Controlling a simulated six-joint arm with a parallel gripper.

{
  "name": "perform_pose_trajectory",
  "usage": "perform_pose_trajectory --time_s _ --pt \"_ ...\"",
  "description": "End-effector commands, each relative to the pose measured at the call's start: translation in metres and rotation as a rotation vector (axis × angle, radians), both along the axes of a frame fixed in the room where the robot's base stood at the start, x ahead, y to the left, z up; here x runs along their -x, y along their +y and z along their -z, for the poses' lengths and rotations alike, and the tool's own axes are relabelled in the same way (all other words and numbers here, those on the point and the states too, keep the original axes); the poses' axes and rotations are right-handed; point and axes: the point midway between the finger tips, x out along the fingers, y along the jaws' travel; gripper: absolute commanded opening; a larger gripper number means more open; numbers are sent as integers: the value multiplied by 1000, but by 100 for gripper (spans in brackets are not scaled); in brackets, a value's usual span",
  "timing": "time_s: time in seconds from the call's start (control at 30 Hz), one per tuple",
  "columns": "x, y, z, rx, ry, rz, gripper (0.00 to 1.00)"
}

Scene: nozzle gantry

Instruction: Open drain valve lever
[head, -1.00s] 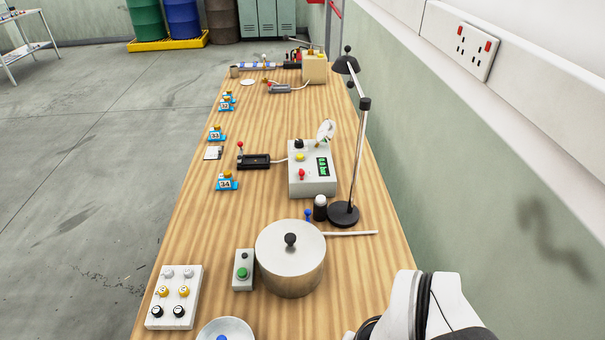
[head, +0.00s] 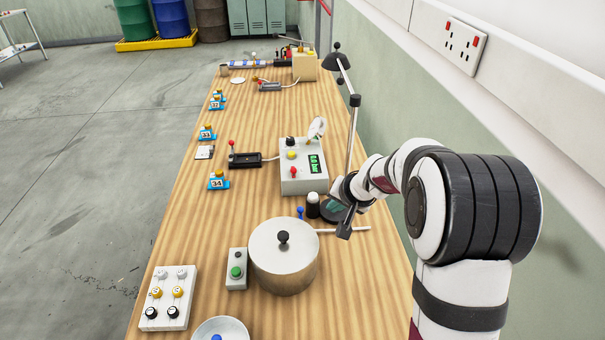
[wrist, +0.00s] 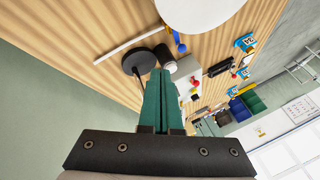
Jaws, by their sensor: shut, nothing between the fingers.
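A small blue lever (head: 300,212), which looks like the drain valve lever, stands at the far side of a lidded metal pot (head: 284,265). In the wrist view the blue piece (wrist: 181,48) shows next to the pot's pale round shape (wrist: 200,12). My gripper (head: 329,207) is over the right side of the table, right of the lever and apart from it. Its green fingers (wrist: 160,72) are together and empty. The lever's exact position and mount are too small to tell.
A black-and-white cylinder (head: 313,204) stands between the lever and my gripper. A desk lamp (head: 353,130) rises just behind my gripper. A pale rod (head: 358,229) sticks out right of the pot. A control box (head: 303,178) stands farther back.

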Motion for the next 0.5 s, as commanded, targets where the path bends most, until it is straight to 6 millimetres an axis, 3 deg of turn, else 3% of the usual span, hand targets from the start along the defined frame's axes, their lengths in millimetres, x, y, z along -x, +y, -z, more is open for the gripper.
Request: perform_pose_trajectory --time_s 0.33,0.5 --pt "-3 -1 3 2 -3 4 0" --pt "-14 3 22 1 0 3 0"
